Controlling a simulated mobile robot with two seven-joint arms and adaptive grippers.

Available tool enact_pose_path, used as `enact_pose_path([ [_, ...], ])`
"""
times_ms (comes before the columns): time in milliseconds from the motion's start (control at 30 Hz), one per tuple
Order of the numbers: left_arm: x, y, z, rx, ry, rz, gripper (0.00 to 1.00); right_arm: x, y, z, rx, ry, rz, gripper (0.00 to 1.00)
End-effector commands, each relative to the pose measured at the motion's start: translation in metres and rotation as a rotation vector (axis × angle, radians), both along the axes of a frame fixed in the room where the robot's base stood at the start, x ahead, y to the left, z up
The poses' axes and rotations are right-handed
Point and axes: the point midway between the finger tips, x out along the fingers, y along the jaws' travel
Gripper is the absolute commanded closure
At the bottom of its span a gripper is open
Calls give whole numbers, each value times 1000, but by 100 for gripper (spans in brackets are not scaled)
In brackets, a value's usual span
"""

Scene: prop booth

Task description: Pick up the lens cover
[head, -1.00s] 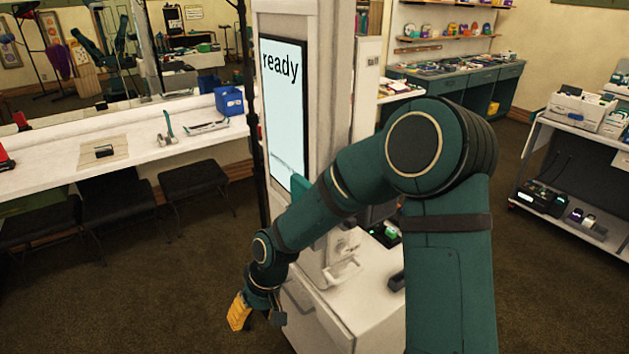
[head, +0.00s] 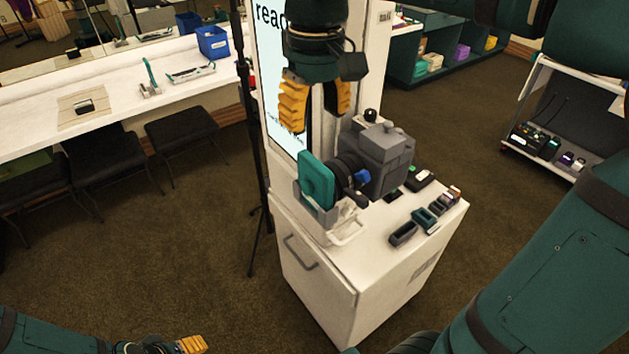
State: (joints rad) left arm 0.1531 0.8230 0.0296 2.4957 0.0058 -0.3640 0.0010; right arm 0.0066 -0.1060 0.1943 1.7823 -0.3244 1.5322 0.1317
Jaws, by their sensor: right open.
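A teal square piece (head: 316,178), which looks like the lens cover, stands upright at the front of a grey camera's dark lens (head: 348,168). The camera body (head: 382,160) sits on a white cabinet. I cannot tell whether the cover touches the lens. My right gripper (head: 315,108) points down with its orange fingers apart and empty, above the cover in the picture. My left gripper (head: 190,345) shows only partly at the bottom edge, low and far from the cover; its jaws are not clear.
A white cabinet (head: 320,285) carries a clear tray (head: 345,232) and several small dark items to the right. A lit screen panel (head: 275,90) rises behind my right gripper. A black stand (head: 250,130) is close on the left. Stools line a white counter (head: 130,95).

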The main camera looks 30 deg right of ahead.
Motion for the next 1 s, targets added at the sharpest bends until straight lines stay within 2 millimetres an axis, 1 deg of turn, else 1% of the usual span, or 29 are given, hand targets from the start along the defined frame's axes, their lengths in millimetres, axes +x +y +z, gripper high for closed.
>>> enact_pose_path([
  [33, 0, 0, -4, 0, 0, -1, 44, 0, 0, -13, 0, 5, -1, 47],
  [200, 1, -1, -8, 1, -1, -1, 44, 0, 0, -40, 0, 3, 0, 47],
  [300, 1, -1, -9, 1, -1, 0, 44, 1, 0, -49, 0, 1, 0, 47],
  [467, 1, -1, -10, 1, -1, 0, 44, 1, -1, -58, 0, 3, 0, 47],
  [700, 1, -1, -13, 2, -1, -1, 44, 2, -1, -92, 0, 3, 0, 47],
  [800, 1, -1, -15, 2, -1, 0, 44, 2, -1, -101, 0, 2, 1, 47],
  [1000, 1, -1, -15, 2, -1, 0, 44, 3, -1, -105, 1, 0, 0, 47],
])
